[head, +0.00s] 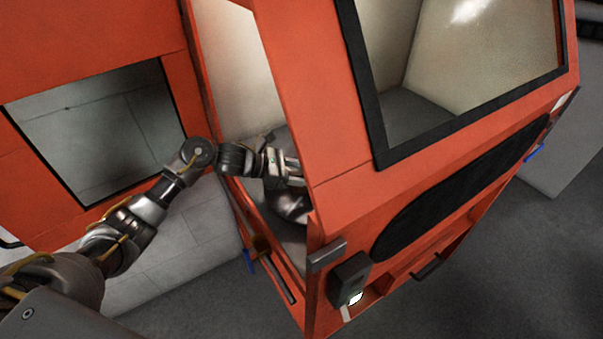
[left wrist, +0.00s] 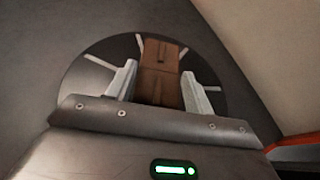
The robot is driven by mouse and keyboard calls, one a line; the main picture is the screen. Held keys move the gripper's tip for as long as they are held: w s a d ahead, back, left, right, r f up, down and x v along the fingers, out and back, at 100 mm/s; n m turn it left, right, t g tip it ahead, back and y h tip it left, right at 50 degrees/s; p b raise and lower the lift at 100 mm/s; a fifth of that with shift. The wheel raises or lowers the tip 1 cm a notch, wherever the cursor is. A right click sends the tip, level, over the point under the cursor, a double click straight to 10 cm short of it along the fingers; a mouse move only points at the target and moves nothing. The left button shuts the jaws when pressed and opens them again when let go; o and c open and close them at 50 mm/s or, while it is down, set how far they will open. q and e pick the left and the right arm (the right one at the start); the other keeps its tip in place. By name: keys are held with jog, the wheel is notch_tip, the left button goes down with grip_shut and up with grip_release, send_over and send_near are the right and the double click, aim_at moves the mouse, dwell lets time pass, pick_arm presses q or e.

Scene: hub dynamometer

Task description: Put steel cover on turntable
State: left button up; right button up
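In the left wrist view, a round dark disc (left wrist: 88,78) with pale radial lines lies ahead of my left gripper (left wrist: 160,92); it may be the turntable. A brown block (left wrist: 160,52) stands between the two pale fingers, which sit close to its sides. I cannot tell whether they press on it. In the head view my left gripper (head: 297,172) is inside the opening of the orange machine. A dark shiny rounded shape (head: 292,207) lies just below it, partly hidden by the frame. I cannot pick out the steel cover with certainty. My right gripper is not in view.
The orange cabinet (head: 300,90) has a large window on its front. Its post partly hides the left opening. An orange panel with a dark window (head: 100,125) stands left, close to my left arm. A dark box (head: 350,275) juts from the lower corner.

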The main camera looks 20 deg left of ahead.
pick_arm(q)
jog(key=o, duration=0.4)
jog(key=shift+c, duration=0.2)
jog(key=shift+r, duration=0.1)
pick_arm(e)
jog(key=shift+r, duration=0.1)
pick_arm(q)
jog(key=shift+a, duration=0.15)
jog(key=b+v, duration=0.2)
jog(key=v, duration=0.8)
jog(key=shift+s+a+r, duration=0.1)
jog(key=shift+s+a, duration=0.05)
jog(key=shift+a, duration=0.1)
jog(key=shift+s+a+r, duration=0.3)
jog(key=shift+a, duration=0.25)
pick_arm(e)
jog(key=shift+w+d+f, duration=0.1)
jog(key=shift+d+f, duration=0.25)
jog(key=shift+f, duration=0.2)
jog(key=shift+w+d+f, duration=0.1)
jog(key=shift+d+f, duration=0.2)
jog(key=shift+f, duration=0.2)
